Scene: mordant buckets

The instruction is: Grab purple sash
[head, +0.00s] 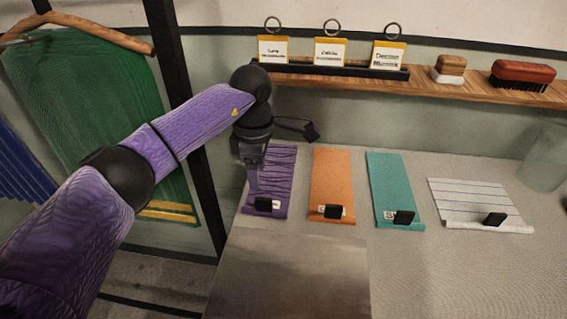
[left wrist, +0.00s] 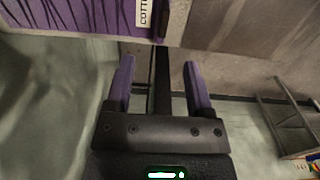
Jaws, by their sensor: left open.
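The purple sash (head: 277,178) lies flat on the counter at the left end of a row of cloths, with dark wavy lines on it. A black clip (head: 263,204) and a small white label sit at its near end. My left gripper (head: 253,188) hangs over the sash's left edge and hides part of it. In the left wrist view the sash (left wrist: 65,17) fills the upper left, its label partly readable as "COTT". There my left gripper (left wrist: 159,70) is open, its two fingers apart, with no cloth between them. My right gripper is not in view.
An orange cloth (head: 331,172), a teal cloth (head: 389,180) and a white striped cloth (head: 465,198) lie to the right, each with a black clip. A shelf (head: 430,87) holds brushes and tags behind. A black post (head: 188,120) and hanging green cloth (head: 85,95) stand left.

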